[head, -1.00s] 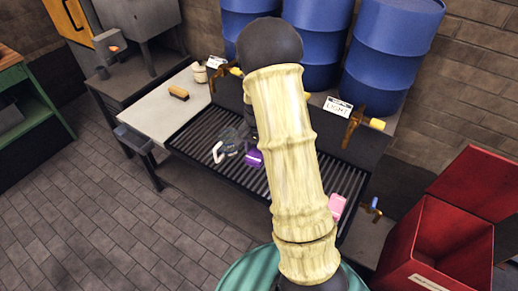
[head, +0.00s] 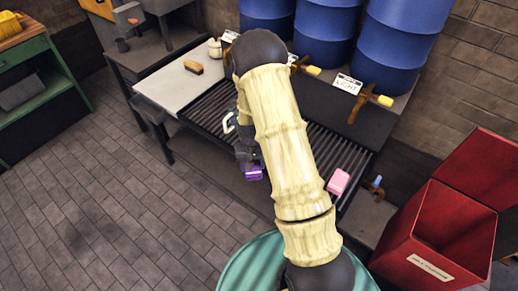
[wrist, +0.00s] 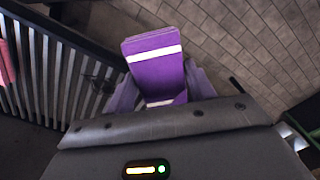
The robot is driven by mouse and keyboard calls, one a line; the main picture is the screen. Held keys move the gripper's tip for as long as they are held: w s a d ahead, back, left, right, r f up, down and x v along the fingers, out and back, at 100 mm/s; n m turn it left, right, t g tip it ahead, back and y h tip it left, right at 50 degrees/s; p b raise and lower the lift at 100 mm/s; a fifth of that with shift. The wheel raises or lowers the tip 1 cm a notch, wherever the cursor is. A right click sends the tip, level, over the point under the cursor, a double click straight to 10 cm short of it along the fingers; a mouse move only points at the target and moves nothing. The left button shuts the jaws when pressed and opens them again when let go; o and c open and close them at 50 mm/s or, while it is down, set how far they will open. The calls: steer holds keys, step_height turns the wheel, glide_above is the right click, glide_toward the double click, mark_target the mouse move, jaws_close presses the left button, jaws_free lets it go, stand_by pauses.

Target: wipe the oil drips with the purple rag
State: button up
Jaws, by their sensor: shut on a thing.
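The purple rag (head: 253,173) is a folded block with white stripes, held at the front edge of the slatted grate in the head view. In the wrist view the rag (wrist: 153,62) stands out between the two fingers. My gripper (wrist: 158,92) is shut on it; in the head view my gripper (head: 249,160) is partly hidden behind my arm. Bare floor shows behind the rag in the wrist view. I cannot make out any oil drips in either view.
The dark slatted grate (head: 200,117) lies below blue drums (head: 380,55) with brass taps. A pink block (head: 338,182) and a partly hidden white-handled item (head: 229,122) sit on the grate. A brush (head: 193,67) lies on the pale worktop (head: 165,88). A red bin (head: 435,235) stands right.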

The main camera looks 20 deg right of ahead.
step_height(320, 180, down, 11)
steer(key=a+n+b, duration=0.2)
steer(key=b, duration=0.5)
steer(key=shift+s+a, duration=0.15)
steer(key=shift+s, duration=0.3)
